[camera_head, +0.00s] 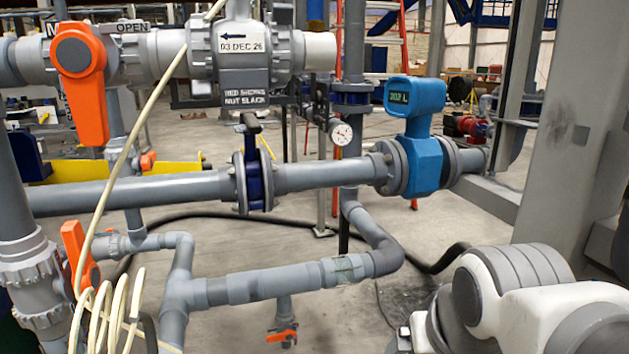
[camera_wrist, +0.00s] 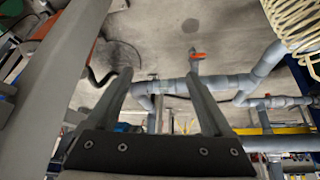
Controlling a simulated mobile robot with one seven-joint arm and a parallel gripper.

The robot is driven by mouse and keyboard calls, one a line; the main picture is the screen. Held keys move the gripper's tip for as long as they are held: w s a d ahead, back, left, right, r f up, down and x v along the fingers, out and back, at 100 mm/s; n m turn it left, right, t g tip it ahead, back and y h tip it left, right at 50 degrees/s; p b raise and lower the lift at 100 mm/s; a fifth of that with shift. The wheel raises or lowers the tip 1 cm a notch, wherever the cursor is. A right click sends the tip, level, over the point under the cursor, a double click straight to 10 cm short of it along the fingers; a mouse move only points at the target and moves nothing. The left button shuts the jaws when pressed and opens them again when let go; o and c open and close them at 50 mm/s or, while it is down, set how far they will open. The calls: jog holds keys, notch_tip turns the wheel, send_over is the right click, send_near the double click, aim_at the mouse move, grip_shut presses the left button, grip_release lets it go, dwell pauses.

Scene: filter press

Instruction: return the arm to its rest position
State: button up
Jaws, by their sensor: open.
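My gripper (camera_wrist: 160,80) shows in the wrist view with its two grey fingers spread apart and nothing between them. Beyond the fingers are a grey pipe run and the concrete floor; I see no contact with them. In the head view my white and grey arm is folded at the lower right corner, in front of the pipework. The gripper itself is not visible in the head view.
Grey pipes with a blue flow meter (camera_head: 415,137) cross the middle. An orange valve handle (camera_head: 83,85) and a coiled cream hose (camera_head: 105,315) are at left. A grey steel column (camera_head: 570,130) stands close behind my arm at right. A pressure gauge (camera_head: 341,133) hangs centrally.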

jog(key=s, duration=0.4)
notch_tip(320, 180, up, 25)
jog(key=p, duration=2.5)
